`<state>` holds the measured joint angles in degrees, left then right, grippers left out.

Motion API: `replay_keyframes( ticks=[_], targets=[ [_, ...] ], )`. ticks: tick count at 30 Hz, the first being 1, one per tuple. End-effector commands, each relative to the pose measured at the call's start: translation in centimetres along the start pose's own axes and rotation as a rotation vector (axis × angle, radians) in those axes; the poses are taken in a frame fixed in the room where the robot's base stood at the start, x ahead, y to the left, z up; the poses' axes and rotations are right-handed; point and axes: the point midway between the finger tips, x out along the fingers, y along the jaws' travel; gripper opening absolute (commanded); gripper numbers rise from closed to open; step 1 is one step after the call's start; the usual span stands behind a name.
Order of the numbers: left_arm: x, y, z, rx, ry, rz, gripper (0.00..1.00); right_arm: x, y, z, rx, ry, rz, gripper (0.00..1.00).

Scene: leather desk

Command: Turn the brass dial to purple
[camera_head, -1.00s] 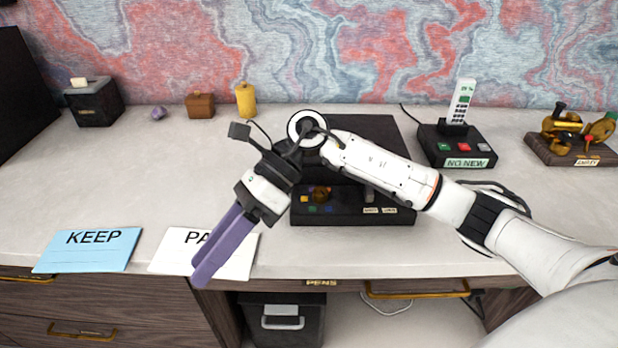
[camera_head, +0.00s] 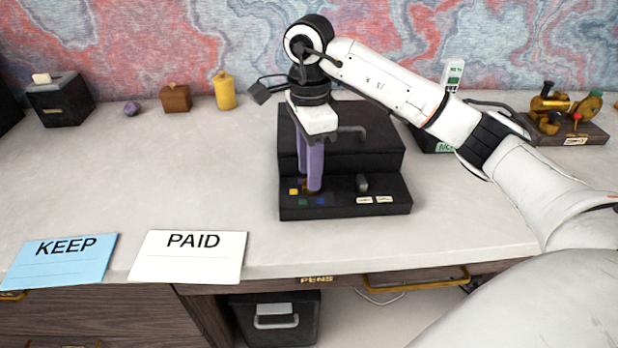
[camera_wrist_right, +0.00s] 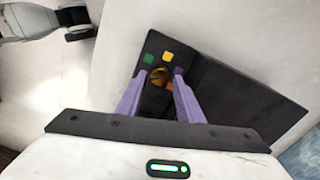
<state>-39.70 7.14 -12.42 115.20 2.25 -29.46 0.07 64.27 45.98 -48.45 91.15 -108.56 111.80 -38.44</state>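The brass dial (camera_wrist_right: 158,76) sits on the front panel of a black box (camera_head: 345,203). In the right wrist view, a green patch (camera_wrist_right: 149,59), a yellow patch (camera_wrist_right: 168,56) and a purple patch (camera_wrist_right: 179,71) lie around it. In the head view my fingers partly hide the dial. My right gripper (camera_head: 311,189) points down at the dial. Its two purple fingers are apart, with the dial showing between their tips in the right wrist view (camera_wrist_right: 159,77). I cannot tell whether they touch it. My left gripper is not in view.
A small grey lever (camera_head: 362,183) stands right of the dial. The box's raised rear part (camera_head: 375,140) is behind my fingers. KEEP (camera_head: 62,259) and PAID (camera_head: 190,256) cards lie at the front left. A phone (camera_head: 453,75) and a brass device (camera_head: 566,112) stand right.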

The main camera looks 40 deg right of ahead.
Motion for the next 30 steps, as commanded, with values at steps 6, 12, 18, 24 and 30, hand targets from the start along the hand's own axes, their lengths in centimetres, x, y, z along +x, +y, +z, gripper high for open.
replay_keyframes(
  ticks=[6,12,18,24,30],
  targets=[
    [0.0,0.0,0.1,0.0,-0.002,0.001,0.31,2.1,0.0,0.0,0.001,-0.001,0.0,0.33],
    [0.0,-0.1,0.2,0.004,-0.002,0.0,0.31,2.3,0.0,0.0,0.001,-0.002,-0.001,0.33],
    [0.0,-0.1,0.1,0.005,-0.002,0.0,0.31,2.3,0.0,0.0,0.001,-0.002,-0.001,0.18],
    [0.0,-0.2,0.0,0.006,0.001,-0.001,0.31,2.3,0.0,0.0,0.002,-0.002,0.0,0.03],
    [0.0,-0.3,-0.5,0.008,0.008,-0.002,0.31,2.2,0.0,0.0,0.037,-0.001,0.0,0.03]
  ],
)
